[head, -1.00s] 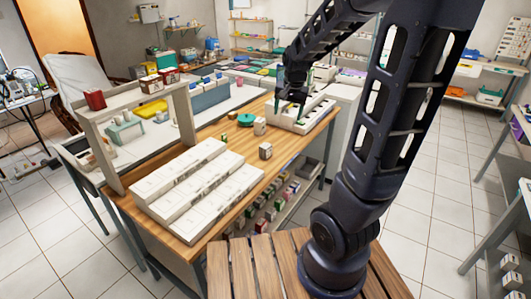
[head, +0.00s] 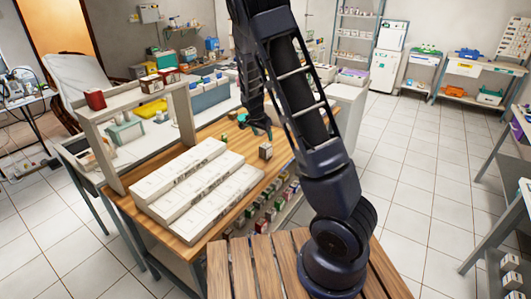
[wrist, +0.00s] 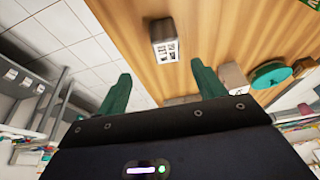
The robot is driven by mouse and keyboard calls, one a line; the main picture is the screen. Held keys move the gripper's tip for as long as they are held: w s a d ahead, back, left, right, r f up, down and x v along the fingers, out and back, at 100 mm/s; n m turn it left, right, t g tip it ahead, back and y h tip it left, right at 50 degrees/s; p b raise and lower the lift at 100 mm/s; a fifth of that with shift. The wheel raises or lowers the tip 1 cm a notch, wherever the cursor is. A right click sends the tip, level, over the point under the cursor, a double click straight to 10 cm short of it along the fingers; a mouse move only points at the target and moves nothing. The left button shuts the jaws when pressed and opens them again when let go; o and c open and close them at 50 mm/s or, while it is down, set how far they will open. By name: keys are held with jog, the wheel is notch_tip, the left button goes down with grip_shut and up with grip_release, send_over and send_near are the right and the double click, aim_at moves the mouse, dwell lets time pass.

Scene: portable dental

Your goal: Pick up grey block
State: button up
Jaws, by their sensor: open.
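A small grey block (head: 265,151) with a dark label stands alone on the wooden table, right of the white stepped boxes. In the wrist view the grey block (wrist: 163,40) shows a white label with dark marks, beyond the fingertips and roughly between them. My gripper (head: 257,131) hangs over the table just behind the block. In the wrist view my gripper (wrist: 162,78) has its two green fingers apart, with nothing between them. The block is apart from the fingers.
Long white stepped boxes (head: 190,190) cover the table's left part. A green round item (wrist: 271,74) and a pale block (wrist: 232,77) lie near my right finger in the wrist view. A wooden frame (head: 98,135) stands at the left. Bare wood surrounds the grey block.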

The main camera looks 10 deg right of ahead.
aim_at(265, 146)
jog(key=shift+h, duration=0.3)
jog(key=w+f, duration=0.1)
jog(key=f, duration=0.1)
jog(key=w+f, duration=0.1)
jog(key=f, duration=0.2)
jog(key=w+f, duration=0.1)
jog(key=f, duration=0.2)
jog(key=shift+w+d, duration=0.1)
jog(key=shift+d, duration=0.2)
jog(key=x, duration=0.4)
jog(key=shift+d, duration=0.35)
jog(key=shift+f, duration=0.5)
jog(key=c, duration=1.1)
